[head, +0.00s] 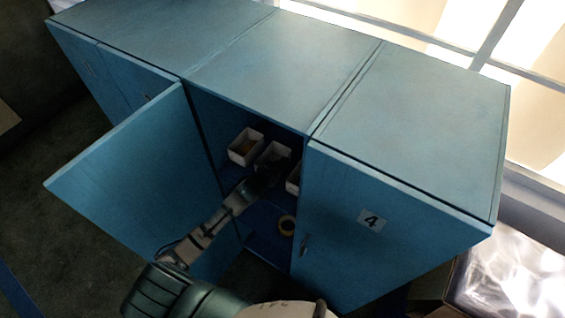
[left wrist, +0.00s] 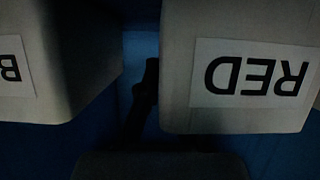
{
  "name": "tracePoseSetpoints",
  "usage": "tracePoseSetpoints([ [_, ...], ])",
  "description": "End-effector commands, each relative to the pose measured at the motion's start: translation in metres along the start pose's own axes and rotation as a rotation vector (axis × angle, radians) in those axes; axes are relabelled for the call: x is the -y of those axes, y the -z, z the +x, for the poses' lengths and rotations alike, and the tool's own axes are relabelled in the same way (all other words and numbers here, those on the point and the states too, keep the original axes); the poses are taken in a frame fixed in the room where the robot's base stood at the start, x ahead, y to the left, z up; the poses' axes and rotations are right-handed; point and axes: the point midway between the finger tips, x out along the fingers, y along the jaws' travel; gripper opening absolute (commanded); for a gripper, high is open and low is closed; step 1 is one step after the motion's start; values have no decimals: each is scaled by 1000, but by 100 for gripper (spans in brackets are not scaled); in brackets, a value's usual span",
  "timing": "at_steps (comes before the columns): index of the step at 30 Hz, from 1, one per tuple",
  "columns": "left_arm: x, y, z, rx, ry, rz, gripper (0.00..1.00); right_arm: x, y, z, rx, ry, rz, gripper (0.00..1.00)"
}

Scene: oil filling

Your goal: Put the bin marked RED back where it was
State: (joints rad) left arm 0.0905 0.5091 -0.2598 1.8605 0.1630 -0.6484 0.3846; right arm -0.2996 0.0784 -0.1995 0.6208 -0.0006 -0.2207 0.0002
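The bin marked RED (left wrist: 232,112) fills the right of the left wrist view, pale, its label upside down. In the head view several white bins stand on the upper shelf of the open cabinet; I cannot read which is RED. My left gripper (head: 268,174) reaches into the cabinet at the front of the middle bin (head: 272,154). In the left wrist view a dark part of it (left wrist: 147,92) shows in the gap beside the RED bin's left side. Shadow hides whether the fingers are parted or touch the bin. My right gripper is out of view.
A second bin (left wrist: 75,60), label cut off at "B", stands left of the gap. The open door (head: 140,185) lies left of my arm, door 4 (head: 385,235) is shut at right.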

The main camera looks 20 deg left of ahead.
Motion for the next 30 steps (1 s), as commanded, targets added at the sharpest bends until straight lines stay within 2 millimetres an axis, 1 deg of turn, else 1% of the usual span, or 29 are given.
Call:
tracePoseSetpoints([
  [1, 0, 0, 0, 0, 0, 0, 15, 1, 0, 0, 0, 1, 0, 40],
  [3, -1, 0, 1, 1, 0, 0, 31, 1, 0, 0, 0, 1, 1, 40],
  [11, -1, 1, 0, 0, 0, 0, 31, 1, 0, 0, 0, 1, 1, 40],
  [14, 0, 0, -4, 0, 0, 0, 31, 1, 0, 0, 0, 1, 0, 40],
  [17, 0, -1, -16, 0, -1, 0, 31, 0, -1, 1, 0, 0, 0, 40],
  [20, 0, -1, -37, 1, -1, 2, 31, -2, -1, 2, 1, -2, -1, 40],
  [24, 0, -1, -70, 1, -2, 1, 31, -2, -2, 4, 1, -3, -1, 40],
  [27, 0, -1, -90, 2, -1, 0, 31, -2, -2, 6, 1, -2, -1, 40],
  [30, 0, -1, -105, 1, -1, 0, 31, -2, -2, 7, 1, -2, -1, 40],
])
